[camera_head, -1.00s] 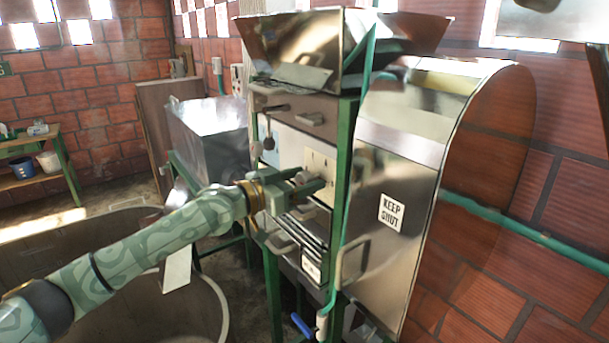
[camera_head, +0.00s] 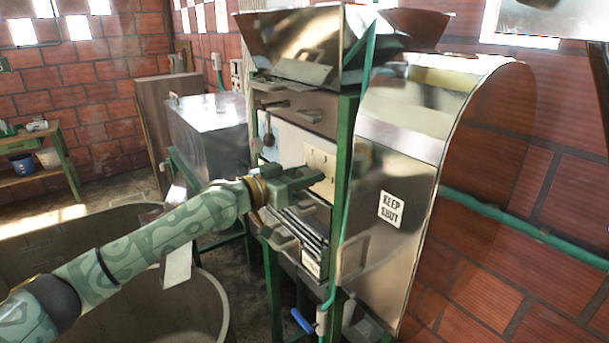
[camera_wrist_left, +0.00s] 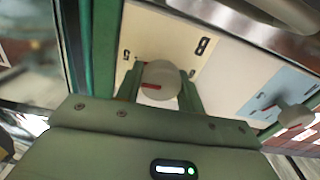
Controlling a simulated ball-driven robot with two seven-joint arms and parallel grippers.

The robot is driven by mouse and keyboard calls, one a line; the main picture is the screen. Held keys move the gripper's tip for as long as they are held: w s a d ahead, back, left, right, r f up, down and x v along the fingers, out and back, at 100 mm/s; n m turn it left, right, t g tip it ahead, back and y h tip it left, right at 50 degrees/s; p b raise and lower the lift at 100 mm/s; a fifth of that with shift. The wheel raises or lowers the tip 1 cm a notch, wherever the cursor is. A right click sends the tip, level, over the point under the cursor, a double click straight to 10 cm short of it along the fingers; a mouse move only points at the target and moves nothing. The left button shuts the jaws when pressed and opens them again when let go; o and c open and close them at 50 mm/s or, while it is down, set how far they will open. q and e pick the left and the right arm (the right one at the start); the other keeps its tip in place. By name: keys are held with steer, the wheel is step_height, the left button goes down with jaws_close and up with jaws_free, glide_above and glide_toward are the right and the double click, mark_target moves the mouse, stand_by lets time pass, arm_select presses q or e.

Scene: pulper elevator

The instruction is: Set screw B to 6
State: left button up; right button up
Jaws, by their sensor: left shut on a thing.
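My left gripper (camera_head: 310,178) reaches to the cream plate (camera_head: 321,160) on the front of the metal machine. In the left wrist view, the left gripper (camera_wrist_left: 161,90) is shut on a round pale knob (camera_wrist_left: 160,76), one finger on each side. The knob has a red mark that lies nearly level in that view. In the head view the gripper hides the knob. My right gripper is not in view.
A second pale knob (camera_wrist_left: 295,117) with a red mark sits on a light blue plate (camera_wrist_left: 285,90). A green frame post (camera_head: 347,200) stands right of the cream plate. A metal cover marked KEEP SHUT (camera_head: 391,209) is farther right. A large round tub (camera_head: 222,300) lies below my arm.

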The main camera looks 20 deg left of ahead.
arm_select(q)
steer(key=shift+n+p, duration=0.3)
steer(key=shift+n, duration=0.8)
steer(key=n, duration=0.3)
steer(key=shift+a+n+p, duration=0.1)
steer(key=shift+n+p, duration=0.2)
steer(key=shift+p, duration=0.1)
steer(key=n+p, duration=0.1)
steer(key=n, duration=0.3)
steer(key=shift+w+f+n, duration=0.1)
steer(key=shift+n, duration=0.3)
steer(key=o, duration=1)
steer(key=shift+a, duration=0.1)
